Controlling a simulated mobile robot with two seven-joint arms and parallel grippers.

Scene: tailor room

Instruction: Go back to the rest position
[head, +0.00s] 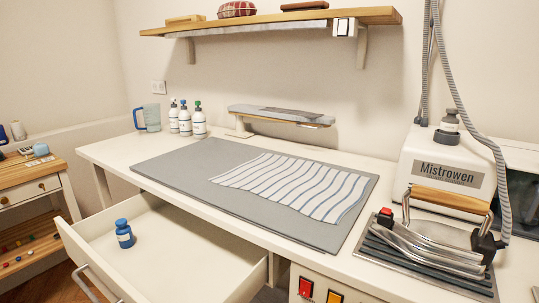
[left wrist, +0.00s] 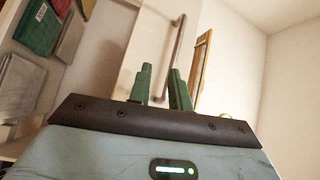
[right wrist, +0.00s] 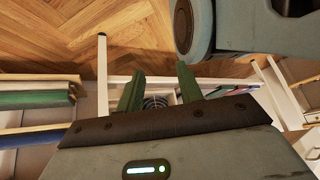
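My left gripper (left wrist: 160,70) shows only in the left wrist view. Its two green fingers are apart with nothing between them. My right gripper (right wrist: 160,70) shows only in the right wrist view. Its green fingers are spread wider, with nothing between them, above the wooden floor and white furniture. Neither gripper shows in the head view, so where they are relative to the worktable (head: 105,150) cannot be told from there.
An open drawer (head: 190,250) juts out below the table, holding a blue bottle (head: 124,233). Striped cloth (head: 290,185) lies on a grey mat (head: 190,165). An iron (head: 440,235) rests at the right. Folded fabrics (left wrist: 40,30) show in the left wrist view.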

